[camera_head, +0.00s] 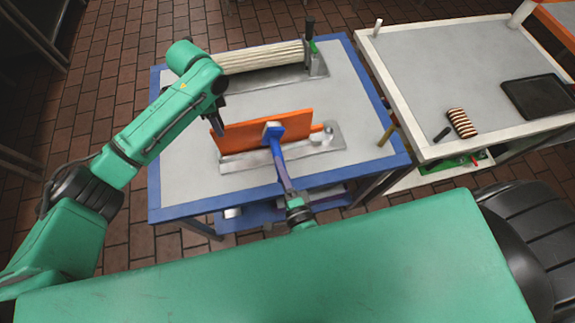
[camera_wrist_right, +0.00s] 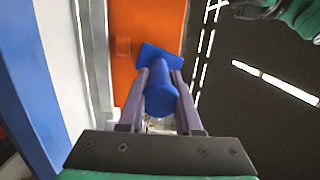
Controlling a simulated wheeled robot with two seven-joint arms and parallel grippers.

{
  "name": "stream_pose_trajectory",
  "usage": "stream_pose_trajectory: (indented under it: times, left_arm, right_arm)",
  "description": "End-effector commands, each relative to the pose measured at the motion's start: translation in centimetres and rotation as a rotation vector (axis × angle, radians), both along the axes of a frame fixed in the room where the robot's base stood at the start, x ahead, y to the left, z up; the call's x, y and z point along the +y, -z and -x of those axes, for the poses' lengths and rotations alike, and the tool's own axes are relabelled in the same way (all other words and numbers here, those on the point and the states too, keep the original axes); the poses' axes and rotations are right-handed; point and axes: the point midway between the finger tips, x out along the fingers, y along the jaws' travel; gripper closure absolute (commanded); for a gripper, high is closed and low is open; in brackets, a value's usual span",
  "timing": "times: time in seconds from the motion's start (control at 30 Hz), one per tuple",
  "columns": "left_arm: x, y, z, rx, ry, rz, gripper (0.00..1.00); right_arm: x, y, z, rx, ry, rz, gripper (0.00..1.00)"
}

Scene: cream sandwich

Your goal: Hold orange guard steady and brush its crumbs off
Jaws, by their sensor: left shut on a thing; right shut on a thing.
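The orange guard (camera_head: 240,138) stands upright on a grey metal plate (camera_head: 235,165) on the blue-framed table; it also shows in the wrist view (camera_wrist_right: 150,18). My left gripper (camera_head: 219,124) is shut on the guard near its upper left corner; its fingertips are partly hard to see. My right gripper (camera_head: 284,182) is shut on the blue brush (camera_head: 273,133). In the wrist view, the fingers of the right gripper (camera_wrist_right: 160,98) enclose the handle of the brush (camera_wrist_right: 160,58). The brush head is at the guard's face, near its middle; contact cannot be told. Crumbs are not discernible.
A ribbed cream roller (camera_head: 260,57) lies at the table's back, with a dark upright part (camera_head: 310,28) at its right end. The blue-framed table (camera_head: 365,65) has free room at right. A white-rimmed table (camera_head: 440,65) holds a striped piece (camera_head: 461,123) and a dark tray (camera_head: 540,97).

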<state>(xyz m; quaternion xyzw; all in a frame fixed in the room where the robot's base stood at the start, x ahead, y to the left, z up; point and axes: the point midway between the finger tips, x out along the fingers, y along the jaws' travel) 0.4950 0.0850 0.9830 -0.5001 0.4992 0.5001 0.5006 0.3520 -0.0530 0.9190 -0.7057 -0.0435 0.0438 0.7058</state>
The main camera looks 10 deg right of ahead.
Motion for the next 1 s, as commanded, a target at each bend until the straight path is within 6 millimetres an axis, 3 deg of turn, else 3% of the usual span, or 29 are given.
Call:
stream_pose_trajectory:
  times: [0.5,0.8,1.0]
  left_arm:
    - [-0.1,0.1,0.1,0.003,0.004,0.002,1.0]
    - [-0.1,0.1,0.1,0.003,0.002,0.002,1.0]
    - [-0.1,0.1,0.1,0.002,0.001,0.002,1.0]
  right_arm:
    - [4.0,-0.1,0.1,-0.001,0.0,-0.001,1.0]
    - [4.1,0.0,0.3,-0.001,0.0,0.0,1.0]
    - [4.1,0.0,2.6,0.0,-0.001,-0.001,1.0]
